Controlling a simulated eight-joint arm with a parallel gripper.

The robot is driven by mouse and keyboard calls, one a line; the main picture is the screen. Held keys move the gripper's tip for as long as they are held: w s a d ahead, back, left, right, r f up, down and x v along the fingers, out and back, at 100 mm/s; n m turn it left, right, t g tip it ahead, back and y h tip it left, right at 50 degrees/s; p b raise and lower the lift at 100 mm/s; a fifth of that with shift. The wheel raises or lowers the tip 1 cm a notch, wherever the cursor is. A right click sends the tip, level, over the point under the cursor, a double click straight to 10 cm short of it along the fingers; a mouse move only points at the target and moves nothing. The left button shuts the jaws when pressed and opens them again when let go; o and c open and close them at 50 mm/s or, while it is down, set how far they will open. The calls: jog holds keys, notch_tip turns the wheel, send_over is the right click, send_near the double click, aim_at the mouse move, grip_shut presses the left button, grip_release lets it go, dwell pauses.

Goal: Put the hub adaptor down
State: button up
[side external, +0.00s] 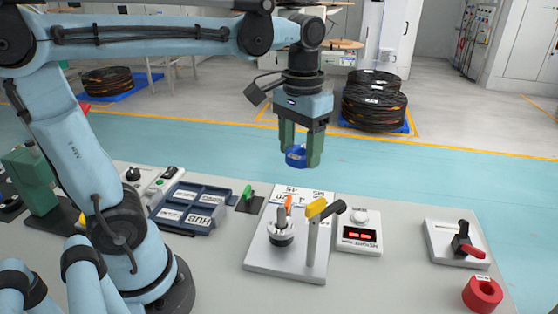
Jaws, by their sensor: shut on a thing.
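My gripper (301,158) has green fingers and points down, raised above the far edge of the bench. It is shut on a small blue part, the hub adaptor (296,156), which hangs between the fingertips clear of any surface. A dark blue tray (190,206) with labelled compartments lies on the bench, to the left of and below the gripper in the picture. One front label reads HUB. The insides of its compartments are hard to make out.
A white station plate (256,262) carries a grey spindle (281,232) and a post with a yellow-topped lever (316,208).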

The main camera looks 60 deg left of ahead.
jog(key=s+a+f+n, duration=0.3)
jog(key=s+f, duration=0.1)
jog(key=s, duration=0.3)
jog(key=n, duration=0.6)
send_over(199, 220)
notch_tip(199, 220, down, 11)
jog(key=shift+s+f, duration=0.1)
jog(key=shift+f, duration=2)
